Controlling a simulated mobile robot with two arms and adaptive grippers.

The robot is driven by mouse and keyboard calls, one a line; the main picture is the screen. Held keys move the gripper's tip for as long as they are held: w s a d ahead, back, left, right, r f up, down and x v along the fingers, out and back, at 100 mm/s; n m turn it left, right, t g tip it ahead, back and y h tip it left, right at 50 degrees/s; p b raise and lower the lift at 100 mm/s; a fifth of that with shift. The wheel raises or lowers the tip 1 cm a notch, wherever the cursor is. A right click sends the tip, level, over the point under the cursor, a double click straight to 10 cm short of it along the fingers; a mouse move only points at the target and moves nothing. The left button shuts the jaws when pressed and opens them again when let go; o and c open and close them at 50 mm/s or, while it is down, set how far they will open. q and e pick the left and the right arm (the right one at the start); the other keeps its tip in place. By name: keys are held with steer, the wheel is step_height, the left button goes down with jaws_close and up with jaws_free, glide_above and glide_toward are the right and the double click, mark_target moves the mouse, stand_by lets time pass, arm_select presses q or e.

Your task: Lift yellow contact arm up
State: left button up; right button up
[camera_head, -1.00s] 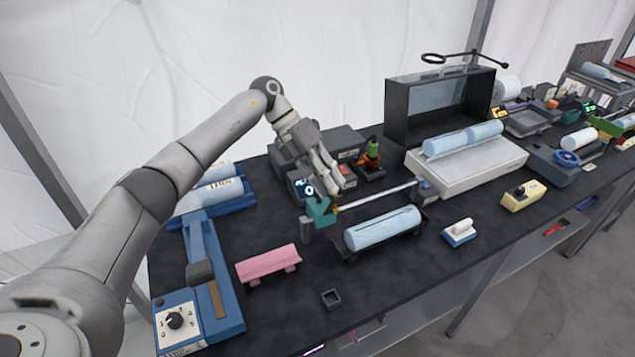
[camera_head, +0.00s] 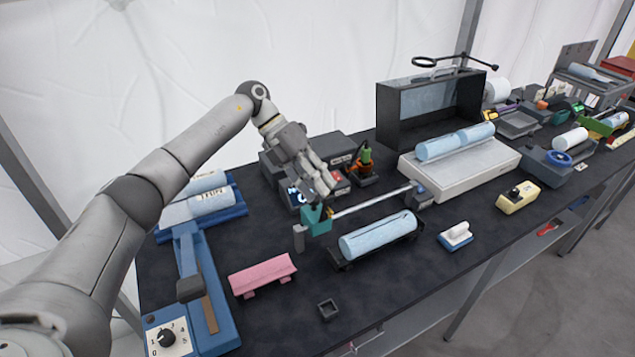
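My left gripper (camera_head: 326,193) comes in from the left and points down over the near end of a dark device with a lit display (camera_head: 298,196). Its fingertips are close to a teal block (camera_head: 317,221) at the left end of a pale horizontal rod (camera_head: 372,202). The rod runs right to a grey block (camera_head: 418,195). I cannot clearly make out a yellow contact arm; the gripper covers part of this area. Whether the fingers are open or shut, or touch anything, is too small to tell. My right gripper is not in view.
A blue roll in a black cradle (camera_head: 378,237) lies just in front of the rod. A pink piece (camera_head: 262,275) and a blue sealer (camera_head: 217,325) are to the left. A green-and-orange tool (camera_head: 365,162) stands behind.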

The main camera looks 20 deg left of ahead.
arm_select(q)
steer(key=shift+o, duration=1)
steer(key=shift+a+f, duration=0.25)
steer(key=shift+f, duration=0.35)
steer(key=shift+d, duration=0.1)
steer(key=shift+r, duration=0.1)
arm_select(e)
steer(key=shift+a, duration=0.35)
arm_select(q)
steer(key=shift+w+r, duration=0.1)
steer(key=v, duration=1.2)
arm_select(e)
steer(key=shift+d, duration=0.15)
arm_select(q)
steer(key=shift+d+r, duration=0.1)
steer(key=shift+r, duration=0.05)
steer(key=shift+r, duration=0.1)
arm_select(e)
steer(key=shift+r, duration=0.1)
